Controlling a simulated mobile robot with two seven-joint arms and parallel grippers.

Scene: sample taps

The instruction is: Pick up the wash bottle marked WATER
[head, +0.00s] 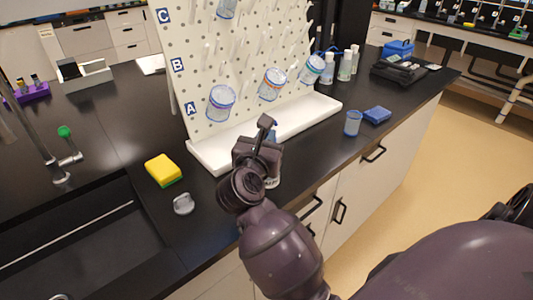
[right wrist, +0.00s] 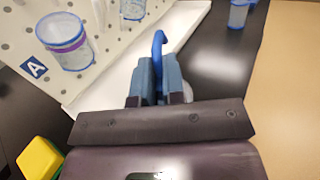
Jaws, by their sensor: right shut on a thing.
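My right gripper (head: 266,150) is at the front of the counter, before the pegboard's white tray. In the right wrist view its two blue-grey fingers (right wrist: 160,82) are shut on a wash bottle with a bent blue spout (right wrist: 158,46). In the head view, most of this bottle (head: 272,183) is hidden behind the gripper; a bit of its pale lower body shows. Its marking cannot be read, and I cannot tell whether it touches the counter. My left gripper is not in view.
The pegboard (head: 240,60) with hanging beakers stands close behind, over its white tray (head: 320,105). A yellow sponge (head: 163,170) and grey stopper (head: 183,204) lie left, near the sink. Several bottles (head: 345,66) stand farther back.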

